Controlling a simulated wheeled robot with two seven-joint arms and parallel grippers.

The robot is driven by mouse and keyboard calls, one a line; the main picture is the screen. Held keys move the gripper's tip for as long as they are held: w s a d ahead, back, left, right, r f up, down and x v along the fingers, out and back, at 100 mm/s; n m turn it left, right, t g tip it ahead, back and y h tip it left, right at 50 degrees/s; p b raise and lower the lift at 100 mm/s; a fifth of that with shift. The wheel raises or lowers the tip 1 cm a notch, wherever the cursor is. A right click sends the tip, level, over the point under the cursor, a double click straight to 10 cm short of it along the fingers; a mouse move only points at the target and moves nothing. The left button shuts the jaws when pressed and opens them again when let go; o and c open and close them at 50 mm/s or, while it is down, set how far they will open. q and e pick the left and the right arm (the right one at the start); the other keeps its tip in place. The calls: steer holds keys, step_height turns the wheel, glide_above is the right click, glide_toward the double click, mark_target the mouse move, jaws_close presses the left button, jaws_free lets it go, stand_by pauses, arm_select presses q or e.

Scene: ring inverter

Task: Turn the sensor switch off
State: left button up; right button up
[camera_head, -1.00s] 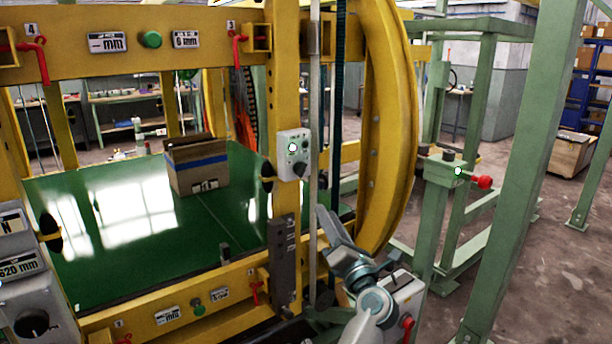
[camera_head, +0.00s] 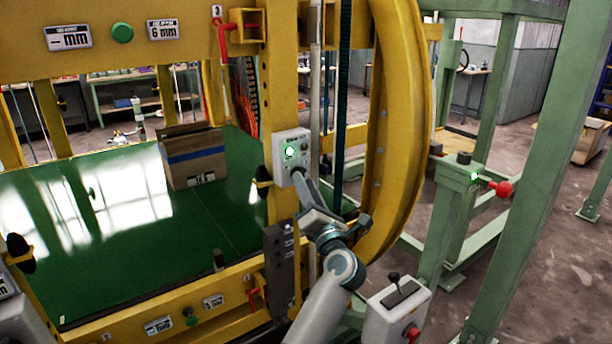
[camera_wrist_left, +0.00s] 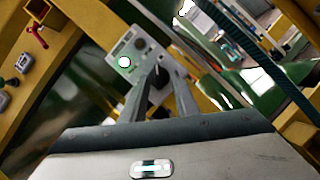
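The sensor switch box (camera_head: 283,163) is a small light-grey box on the yellow upright in the middle of the head view. Its round lamp (camera_head: 290,151) glows green. The box also shows in the left wrist view (camera_wrist_left: 121,47), tilted, with the lamp lit (camera_wrist_left: 124,62). My left gripper (camera_head: 298,174) is at the lower front of the box. In the left wrist view, its two fingers (camera_wrist_left: 159,72) stand apart, with a dark knob between their tips. I cannot tell whether they touch it. The fingers partly hide the knob and the box's lower part. My right gripper is not in view.
A curved yellow ring (camera_head: 408,130) rises just right of my left gripper. A grey box with a lever and red button (camera_head: 395,318) is below right. A cardboard box (camera_head: 195,160) stands on the green surface (camera_head: 110,280). Green posts (camera_head: 535,170) are at right.

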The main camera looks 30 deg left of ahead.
arm_select(q)
steer(key=shift+w+a+r, duration=0.2)
steer(key=shift+a, duration=0.15)
jaws_close()
